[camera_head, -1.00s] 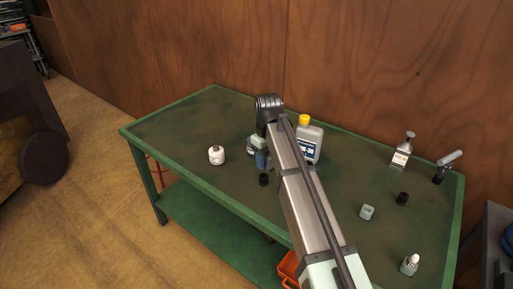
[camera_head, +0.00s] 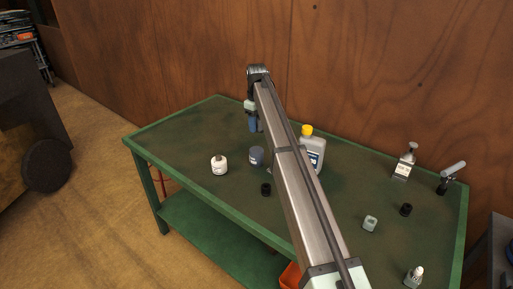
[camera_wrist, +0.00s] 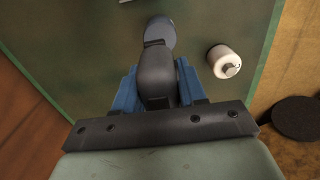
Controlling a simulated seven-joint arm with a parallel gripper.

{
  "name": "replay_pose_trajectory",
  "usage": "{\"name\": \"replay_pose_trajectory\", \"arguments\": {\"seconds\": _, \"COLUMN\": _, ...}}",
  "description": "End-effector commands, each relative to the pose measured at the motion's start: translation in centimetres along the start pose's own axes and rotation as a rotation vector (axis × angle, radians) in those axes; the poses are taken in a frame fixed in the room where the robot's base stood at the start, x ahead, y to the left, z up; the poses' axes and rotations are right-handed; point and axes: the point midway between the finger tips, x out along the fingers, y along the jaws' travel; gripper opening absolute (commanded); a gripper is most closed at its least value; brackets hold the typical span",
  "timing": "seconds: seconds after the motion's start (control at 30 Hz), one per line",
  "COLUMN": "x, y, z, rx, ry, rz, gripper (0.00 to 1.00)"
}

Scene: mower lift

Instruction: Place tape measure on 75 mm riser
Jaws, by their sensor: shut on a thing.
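My gripper (camera_head: 253,123) hangs with its blue fingers pointing down, in the air above the far left part of the green bench. In the wrist view my gripper (camera_wrist: 158,88) is shut on a dark grey rounded thing, which I take for the tape measure (camera_wrist: 156,72). In the head view I cannot make the tape measure out apart from the fingers. A blue-grey cylinder with a small pale mark, possibly the 75 mm riser (camera_head: 257,156), stands upright on the bench below my gripper. Its round top (camera_wrist: 160,31) shows beyond the tape measure in the wrist view, apart from the fingers.
A white jar (camera_head: 219,165) stands left of the cylinder, a black cap (camera_head: 266,189) in front. A grey yellow-capped bottle (camera_head: 313,155) is behind my arm. Several small items, including a pale green block (camera_head: 370,223), stand at right. The bench's left part is clear.

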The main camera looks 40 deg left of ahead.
Motion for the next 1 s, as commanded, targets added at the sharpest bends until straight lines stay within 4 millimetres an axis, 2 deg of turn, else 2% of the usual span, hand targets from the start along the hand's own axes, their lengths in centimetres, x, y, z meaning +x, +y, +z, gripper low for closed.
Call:
{"name": "replay_pose_trajectory", "arguments": {"seconds": 0.3, "x": 4.7, "y": -0.1, "z": 0.1, "rx": 0.0, "ry": -0.001, "rz": 0.0, "gripper": 0.0}}
{"name": "replay_pose_trajectory", "arguments": {"seconds": 0.57, "x": 6.7, "y": -0.1, "z": 0.1, "rx": 0.001, "ry": 0.0, "rz": 0.0, "gripper": 0.0}}
{"name": "replay_pose_trajectory", "arguments": {"seconds": 0.73, "x": 8.8, "y": -0.1, "z": 0.1, "rx": 0.001, "ry": 0.0, "rz": 0.0, "gripper": 0.0}}
{"name": "replay_pose_trajectory", "arguments": {"seconds": 1.0, "x": 9.3, "y": 0.0, "z": 0.0, "rx": 0.001, "ry": 0.001, "rz": 0.001, "gripper": 0.0}}
